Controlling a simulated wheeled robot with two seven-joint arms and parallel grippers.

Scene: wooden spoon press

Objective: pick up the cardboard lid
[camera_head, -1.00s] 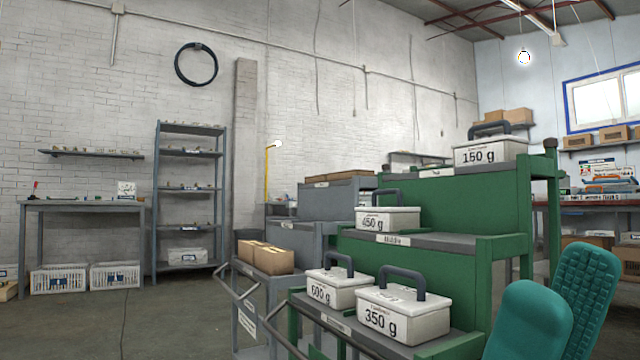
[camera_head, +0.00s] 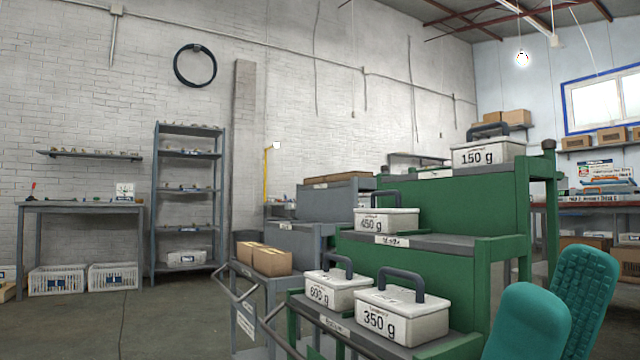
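I cannot clearly make out a cardboard lid. Brown cardboard boxes (camera_head: 265,260) sit on the grey cart left of centre, and a flat brown item (camera_head: 338,176) lies on the top tier of the grey stepped stand behind; I cannot tell whether either is or has the lid. My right gripper (camera_head: 562,280) is at the lower right, in front of the green stand. Its two teal fingers are apart, with nothing seen between them. My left gripper is out of view.
A green stepped stand (camera_head: 430,265) carries white handled boxes marked 600 g, 350 g (camera_head: 402,318), 450 g (camera_head: 387,221) and 150 g (camera_head: 488,154). A grey workbench (camera_head: 80,205) and shelf rack stand at the left wall. The left floor (camera_head: 130,315) is open.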

